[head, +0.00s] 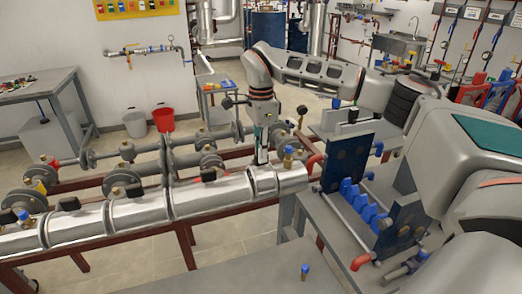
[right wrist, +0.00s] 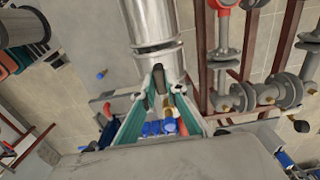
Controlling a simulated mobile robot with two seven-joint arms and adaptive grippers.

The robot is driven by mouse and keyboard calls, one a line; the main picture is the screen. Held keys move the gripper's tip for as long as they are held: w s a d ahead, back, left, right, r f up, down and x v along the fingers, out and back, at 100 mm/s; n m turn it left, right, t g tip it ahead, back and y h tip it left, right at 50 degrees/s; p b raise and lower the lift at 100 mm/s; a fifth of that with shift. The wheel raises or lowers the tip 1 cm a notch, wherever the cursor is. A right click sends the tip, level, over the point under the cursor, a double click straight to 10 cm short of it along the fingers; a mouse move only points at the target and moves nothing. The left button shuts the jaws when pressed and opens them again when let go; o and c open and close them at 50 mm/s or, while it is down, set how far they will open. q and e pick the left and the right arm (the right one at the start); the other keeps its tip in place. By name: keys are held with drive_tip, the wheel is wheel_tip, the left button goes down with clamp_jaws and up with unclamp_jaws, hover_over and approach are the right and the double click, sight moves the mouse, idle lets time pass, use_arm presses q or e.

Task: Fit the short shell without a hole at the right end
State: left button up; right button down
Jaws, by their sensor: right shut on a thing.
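A row of shiny metal shells (head: 210,196) covers the long pipe from the left to the middle of the head view, several with black handles on top. A short shell (head: 263,181) sits at the right end of this row, under my right gripper (head: 262,157). The gripper points down and is shut on its top, seemingly on a black handle. In the right wrist view, the gripper (right wrist: 159,80) closes at the lower end of the shiny shells (right wrist: 150,25). Whether the short shell is fully seated, and any hole in it, cannot be told. My left gripper is out of view.
A brass valve with a blue cap (head: 288,157) stands just right of the short shell. The blue plate exchanger (head: 345,160) is close on the right. A grey table (head: 265,272) in front carries a small blue-capped fitting (head: 305,271). Flanged pipes (head: 125,152) run behind the shells.

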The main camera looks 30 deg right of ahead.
drive_tip(key=shift+f, duration=0.6)
drive_tip(key=shift+f, duration=0.25)
drive_tip(key=c, duration=2)
unclamp_jaws()
drive_tip(key=shift+o, duration=0.2)
drive_tip(key=shift+r, duration=0.1)
drive_tip(key=shift+r, duration=4.4)
